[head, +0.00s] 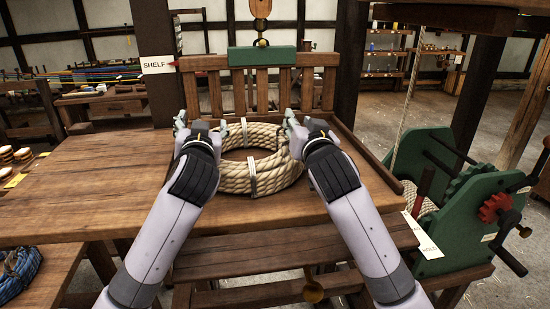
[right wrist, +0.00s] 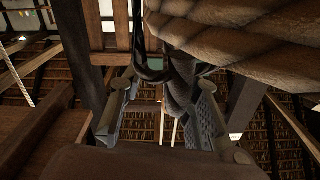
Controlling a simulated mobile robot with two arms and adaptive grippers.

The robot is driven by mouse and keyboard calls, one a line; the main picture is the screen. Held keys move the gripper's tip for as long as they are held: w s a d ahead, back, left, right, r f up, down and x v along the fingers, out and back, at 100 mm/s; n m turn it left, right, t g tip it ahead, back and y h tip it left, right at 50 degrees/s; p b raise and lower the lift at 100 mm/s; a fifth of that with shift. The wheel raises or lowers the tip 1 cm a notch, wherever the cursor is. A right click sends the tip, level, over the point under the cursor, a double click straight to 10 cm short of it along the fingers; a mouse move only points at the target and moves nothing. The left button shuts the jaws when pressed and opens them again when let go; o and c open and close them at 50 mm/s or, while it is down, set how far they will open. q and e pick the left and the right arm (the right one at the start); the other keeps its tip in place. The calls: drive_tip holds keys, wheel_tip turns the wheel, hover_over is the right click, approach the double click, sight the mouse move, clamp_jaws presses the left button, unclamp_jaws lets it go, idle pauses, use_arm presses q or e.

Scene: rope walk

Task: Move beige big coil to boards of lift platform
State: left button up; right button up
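The beige big coil (head: 262,178) lies flat on wooden boards in the middle of the head view, in front of a slatted back. Pale bands wrap it. Part of it fills the top right of the right wrist view (right wrist: 250,45). My left gripper (head: 200,122) is at the coil's left side, its fingertips spread. My right gripper (head: 296,122) is at the coil's right side; in the right wrist view its fingers (right wrist: 163,112) stand apart, with a dark twisted shape between or behind them. Contact with the coil is unclear. The boards of the lift platform (head: 310,207) show in front of the coil.
The slatted back (head: 265,90) carries a green plate (head: 262,56) beneath a hanging hook. A green winch (head: 455,205) with a red gear and crank stands close on the right. A wooden table (head: 80,190) extends left. A blue coil (head: 18,275) lies at lower left.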

use_arm(q)
drive_tip(key=shift+s, duration=0.1)
use_arm(e)
drive_tip(key=shift+r, duration=0.15)
use_arm(q)
drive_tip(key=s+d, duration=0.1)
drive_tip(key=s, duration=1)
drive_tip(key=shift+s+d, duration=0.3)
use_arm(e)
drive_tip(key=shift+o, duration=0.3)
drive_tip(key=o, duration=0.7)
drive_tip(key=s, duration=0.4)
drive_tip(key=s+d, duration=0.1)
drive_tip(key=s, duration=0.7)
drive_tip(key=shift+d, duration=0.25)
